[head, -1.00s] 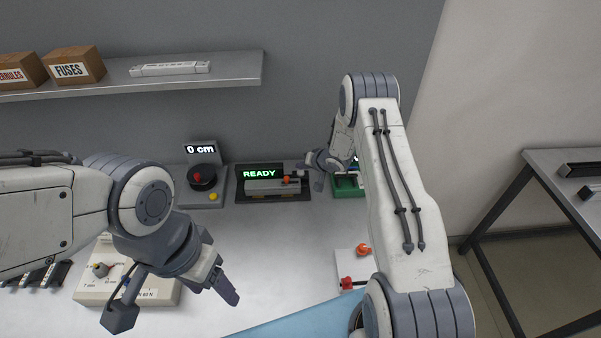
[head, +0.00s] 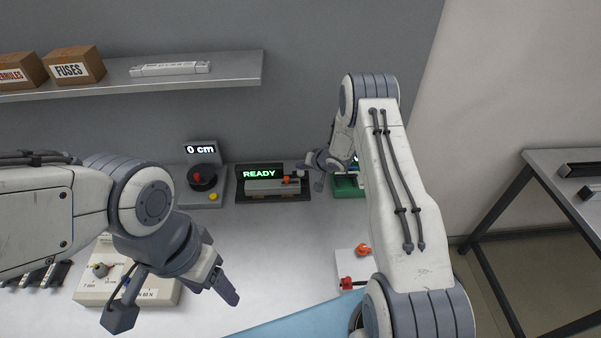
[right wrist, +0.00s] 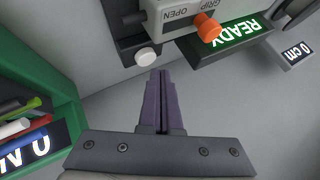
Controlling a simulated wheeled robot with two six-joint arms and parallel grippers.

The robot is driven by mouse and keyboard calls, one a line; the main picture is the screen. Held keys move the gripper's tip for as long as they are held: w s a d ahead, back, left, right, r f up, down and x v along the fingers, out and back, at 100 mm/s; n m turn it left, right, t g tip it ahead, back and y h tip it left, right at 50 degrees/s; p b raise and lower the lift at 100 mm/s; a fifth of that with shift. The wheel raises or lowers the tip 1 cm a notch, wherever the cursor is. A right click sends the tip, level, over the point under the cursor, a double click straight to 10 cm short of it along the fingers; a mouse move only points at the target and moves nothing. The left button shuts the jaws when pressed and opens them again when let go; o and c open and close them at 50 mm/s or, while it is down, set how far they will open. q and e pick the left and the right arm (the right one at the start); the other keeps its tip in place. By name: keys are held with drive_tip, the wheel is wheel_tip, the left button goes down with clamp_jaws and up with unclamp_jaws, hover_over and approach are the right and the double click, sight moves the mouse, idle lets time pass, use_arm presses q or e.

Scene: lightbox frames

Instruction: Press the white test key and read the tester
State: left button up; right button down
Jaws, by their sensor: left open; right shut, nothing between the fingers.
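The tester (head: 270,187) stands at the back of the bench, with a green display (head: 259,173) reading READY. The display also shows upside down in the right wrist view (right wrist: 222,42). The white test key (right wrist: 147,57) is a round knob on the tester's dark base, beside the grey block marked GRIP OPEN. My right gripper (right wrist: 163,73) is shut and empty, its tips just short of the key in that view; I see no clear contact. In the head view my right gripper (head: 318,182) is beside the tester's right end. My left gripper (head: 175,302) is open and empty over the front left.
An orange knob (right wrist: 207,27) sits on the grey block. A green box (head: 346,187) with coloured sticks stands right of the tester. A unit reading 0 cm (head: 201,150) stands left of it. A cream box (head: 95,285) lies beneath my left arm. The middle bench is clear.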

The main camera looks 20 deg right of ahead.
sight(302, 174)
drive_tip(key=shift+f, duration=0.1)
idle(0.3)
drive_tip(key=shift+f, duration=0.3)
drive_tip(key=shift+f+b, duration=0.5)
drive_tip(key=shift+f, duration=0.05)
idle(0.6)
idle(0.3)
drive_tip(key=shift+r+p, duration=0.85)
drive_tip(key=shift+r, duration=0.15)
wheel_tip(302, 174, up, 5)
drive_tip(key=p, duration=0.4)
